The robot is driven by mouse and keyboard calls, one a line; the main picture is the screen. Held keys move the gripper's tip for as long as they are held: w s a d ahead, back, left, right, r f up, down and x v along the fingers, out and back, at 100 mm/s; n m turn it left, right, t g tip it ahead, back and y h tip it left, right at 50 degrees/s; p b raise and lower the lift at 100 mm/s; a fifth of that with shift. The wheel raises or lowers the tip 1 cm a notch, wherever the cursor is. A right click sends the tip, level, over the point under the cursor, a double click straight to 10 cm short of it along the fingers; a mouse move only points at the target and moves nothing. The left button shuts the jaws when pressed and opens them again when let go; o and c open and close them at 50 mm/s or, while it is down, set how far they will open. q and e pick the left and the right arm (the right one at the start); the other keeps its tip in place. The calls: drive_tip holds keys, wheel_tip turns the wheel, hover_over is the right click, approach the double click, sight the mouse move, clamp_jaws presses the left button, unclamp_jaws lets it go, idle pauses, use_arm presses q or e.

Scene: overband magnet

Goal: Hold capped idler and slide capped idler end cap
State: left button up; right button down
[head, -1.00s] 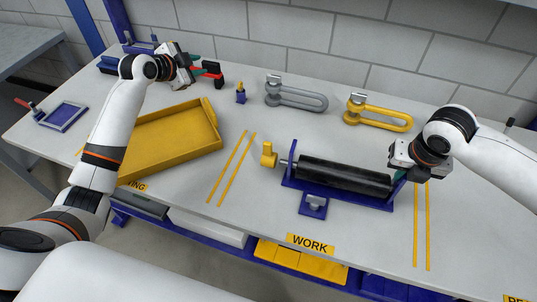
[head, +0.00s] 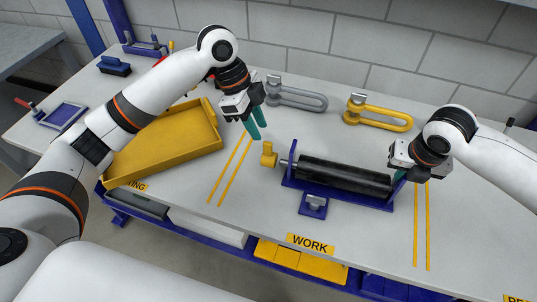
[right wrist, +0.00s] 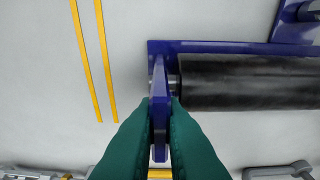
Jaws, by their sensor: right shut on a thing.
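The capped idler is a black roller (head: 343,175) lying in a blue cradle (head: 330,191) in the work area. A yellow end cap (head: 268,155) sits at the left end of its thin metal shaft, outside the cradle. My left gripper (head: 256,135) is open and empty, above and slightly left of the cap, fingers pointing down. My right gripper (head: 398,178) is at the roller's right end. In the right wrist view its green fingers (right wrist: 158,130) are shut on the cradle's blue end plate (right wrist: 159,100), beside the roller (right wrist: 245,82). The fingertips partly hide the plate.
A yellow tray (head: 165,142) stands at the left. A grey shackle (head: 297,95) and a yellow shackle (head: 378,114) lie behind the cradle. My left arm hides part of the table's back left.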

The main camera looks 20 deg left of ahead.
sight(267, 143)
use_arm(q)
drive_tip(key=shift+x, duration=3.8)
clamp_jaws()
drive_tip(key=shift+f, duration=0.15)
drive_tip(key=shift+s+d, duration=0.1)
drive_tip(key=shift+d, duration=1.55)
use_arm(e)
drive_tip(key=shift+a, duration=0.1)
use_arm(q)
drive_tip(key=shift+o, duration=1)
unclamp_jaws()
drive_tip(key=shift+a, duration=0.1)
